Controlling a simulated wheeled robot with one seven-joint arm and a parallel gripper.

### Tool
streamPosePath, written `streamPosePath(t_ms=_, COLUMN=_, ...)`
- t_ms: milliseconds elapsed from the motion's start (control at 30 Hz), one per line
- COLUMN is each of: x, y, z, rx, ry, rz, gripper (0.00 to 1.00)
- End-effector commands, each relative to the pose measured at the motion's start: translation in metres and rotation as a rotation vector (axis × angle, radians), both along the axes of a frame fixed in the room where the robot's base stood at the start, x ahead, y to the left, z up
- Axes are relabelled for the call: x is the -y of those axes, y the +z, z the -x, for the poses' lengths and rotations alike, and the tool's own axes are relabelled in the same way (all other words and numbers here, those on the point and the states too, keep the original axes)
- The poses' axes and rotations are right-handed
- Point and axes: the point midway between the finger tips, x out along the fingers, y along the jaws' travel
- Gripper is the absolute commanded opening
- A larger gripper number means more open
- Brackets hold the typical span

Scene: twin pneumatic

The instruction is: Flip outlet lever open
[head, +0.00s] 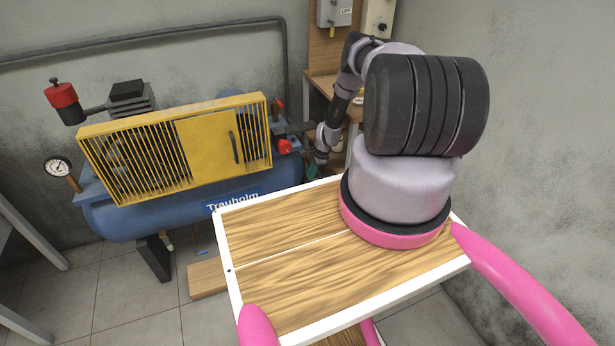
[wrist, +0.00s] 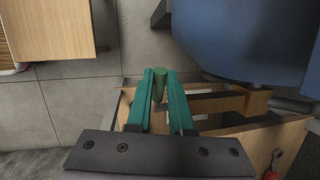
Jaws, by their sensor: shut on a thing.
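In the wrist view, the two teal fingers of my gripper (wrist: 160,74) are closed around a green rounded handle (wrist: 159,85), which looks like the outlet lever. Its base and pivot are hidden, so I cannot tell how far it is turned. The blue compressor tank (wrist: 240,38) is just right of the fingers. In the head view, my gripper (head: 312,172) is small and partly hidden by my arm, low at the right end of the blue compressor tank (head: 140,218). The green handle cannot be made out there.
The yellow grille guard (head: 205,142) and a red knob (head: 285,146) are above and left of my gripper. A wooden shelf unit (head: 325,88) stands behind. In the wrist view, a wooden bracket (wrist: 235,104) is close on the right; tiled floor (wrist: 70,110) is open on the left.

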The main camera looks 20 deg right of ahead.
Motion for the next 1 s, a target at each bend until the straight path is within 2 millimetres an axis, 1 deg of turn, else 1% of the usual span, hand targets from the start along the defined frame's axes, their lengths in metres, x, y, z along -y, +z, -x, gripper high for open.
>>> streamPosePath(t_ms=367, x=0.0011, y=0.0007, z=0.0015, rx=-0.002, ry=0.001, rz=-0.021, gripper=0.00)
streamPosePath(t_ms=400, x=0.0011, y=0.0007, z=0.0015, rx=-0.002, ry=0.001, rz=-0.020, gripper=0.27)
streamPosePath(t_ms=467, x=0.0012, y=0.0008, z=0.0013, rx=0.000, ry=0.002, rz=-0.020, gripper=0.50)
streamPosePath(t_ms=833, x=0.0002, y=0.0009, z=0.0002, rx=0.000, ry=0.002, rz=-0.013, gripper=0.50)
streamPosePath(t_ms=1000, x=-0.0047, y=-0.0030, z=0.0003, rx=-0.002, ry=0.009, rz=0.047, gripper=0.50)
